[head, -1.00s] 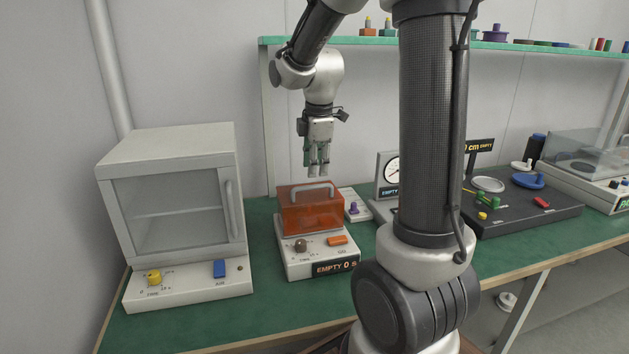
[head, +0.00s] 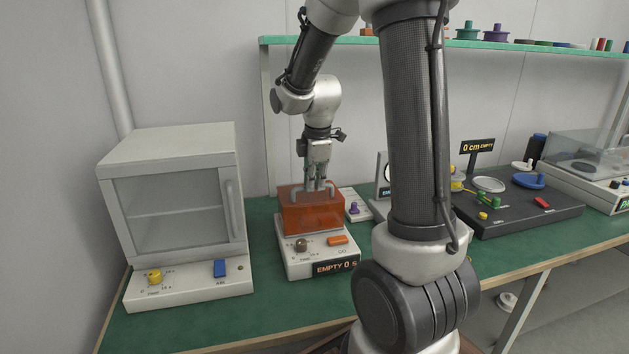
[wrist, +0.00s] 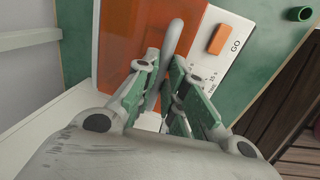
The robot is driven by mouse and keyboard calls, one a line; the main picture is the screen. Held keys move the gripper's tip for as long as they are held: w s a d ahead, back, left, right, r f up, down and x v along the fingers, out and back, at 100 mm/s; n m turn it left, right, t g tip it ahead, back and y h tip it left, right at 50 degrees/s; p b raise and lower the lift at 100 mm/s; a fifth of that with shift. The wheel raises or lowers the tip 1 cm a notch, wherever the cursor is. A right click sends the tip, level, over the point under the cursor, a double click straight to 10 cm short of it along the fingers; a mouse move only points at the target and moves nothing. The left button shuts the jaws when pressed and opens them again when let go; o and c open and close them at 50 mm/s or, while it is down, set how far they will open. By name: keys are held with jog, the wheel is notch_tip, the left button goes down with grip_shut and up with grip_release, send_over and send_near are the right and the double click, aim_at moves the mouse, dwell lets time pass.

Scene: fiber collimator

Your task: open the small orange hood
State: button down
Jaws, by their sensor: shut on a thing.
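The small orange hood (head: 311,214) is a see-through orange box seated on a white base unit (head: 290,262). It looks closed. A grey bar handle (head: 298,193) arches over its top; the handle also shows in the wrist view (wrist: 171,42), running between my fingers. My gripper (head: 316,187) points straight down from above and is shut on the handle, hiding its middle. In the wrist view my gripper (wrist: 165,85) has green-padded fingers on both sides of the grey bar. The orange hood also shows in the wrist view (wrist: 130,40).
A white cabinet (head: 170,140) with a glass door stands close on the left. A gauge and a black tray unit (head: 540,212) stand to the right. A green shelf (head: 400,43) runs behind.

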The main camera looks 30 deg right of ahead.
jog(key=shift+w+r, duration=0.1)
jog(key=shift+w+d+r+g+y, duration=0.15)
jog(key=shift+w+r+g, duration=0.2)
jog(key=shift+r+g, duration=0.15)
jog(key=shift+w+d+r+g+y, duration=0.1)
jog(key=shift+w+r+g+y, duration=0.05)
jog(key=shift+w+r+g, duration=0.3)
jog(key=w+d+f+g, duration=0.1)
jog(key=w+d, duration=0.4)
jog(key=w, duration=1.2)
jog(key=shift+w+g+y, duration=0.3)
jog(key=shift+g, duration=0.45)
jog(key=shift+w+d, duration=0.1)
jog(key=c, duration=1.5)
grip_release()
jog(key=shift+w+f, duration=0.1)
jog(key=shift+w, duration=0.05)
